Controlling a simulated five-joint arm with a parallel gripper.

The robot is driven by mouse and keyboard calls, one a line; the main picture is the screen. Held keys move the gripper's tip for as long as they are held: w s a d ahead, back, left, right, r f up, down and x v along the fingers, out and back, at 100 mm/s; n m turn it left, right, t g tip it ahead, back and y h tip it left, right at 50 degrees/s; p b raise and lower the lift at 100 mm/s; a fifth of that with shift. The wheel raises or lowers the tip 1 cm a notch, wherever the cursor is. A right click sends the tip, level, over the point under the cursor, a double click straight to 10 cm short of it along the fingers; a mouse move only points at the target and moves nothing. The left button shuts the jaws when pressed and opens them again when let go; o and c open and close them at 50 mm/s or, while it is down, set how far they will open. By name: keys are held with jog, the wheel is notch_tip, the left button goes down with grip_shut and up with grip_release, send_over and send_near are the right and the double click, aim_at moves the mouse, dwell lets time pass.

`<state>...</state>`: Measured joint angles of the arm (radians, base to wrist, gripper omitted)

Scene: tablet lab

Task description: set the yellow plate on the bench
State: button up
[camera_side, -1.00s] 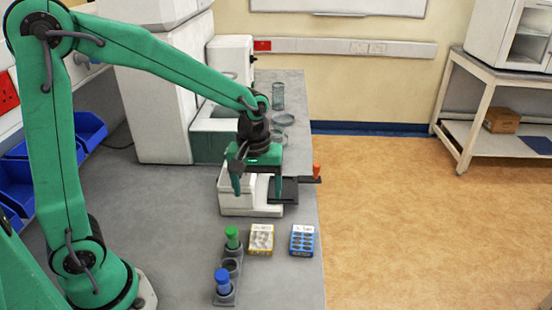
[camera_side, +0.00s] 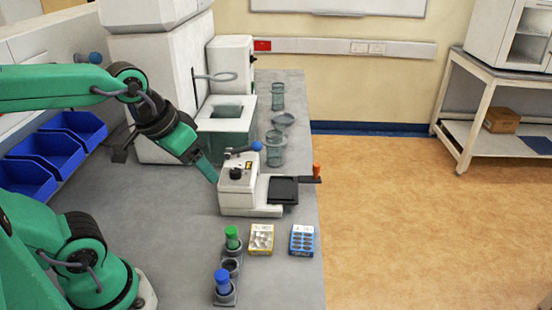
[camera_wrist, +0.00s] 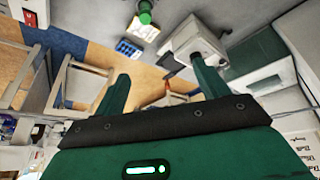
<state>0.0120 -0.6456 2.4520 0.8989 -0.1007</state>
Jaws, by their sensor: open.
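The yellow plate (camera_side: 261,239), a small block with a pale top and wells, sits flat on the grey bench (camera_side: 180,250), between the tube rack and a blue plate (camera_side: 302,240). My gripper (camera_side: 200,160) is up and to the left of it in the side view, clear of it, beside the white device. In the wrist view my gripper (camera_wrist: 162,75) has its two green fingers wide apart with nothing between them. The blue plate also shows in the wrist view (camera_wrist: 128,48).
A tube rack (camera_side: 231,267) with green and blue caps stands left of the yellow plate. A white device (camera_side: 237,195) with a black tray is behind it. Glassware (camera_side: 276,150) stands further back. Blue bins (camera_side: 45,155) are at the left. Bare bench lies left of the rack.

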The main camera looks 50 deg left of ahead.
jog(key=shift+s+a+r+m+t, duration=0.15)
jog(key=shift+s+m+t, duration=0.25)
jog(key=shift+s, duration=0.45)
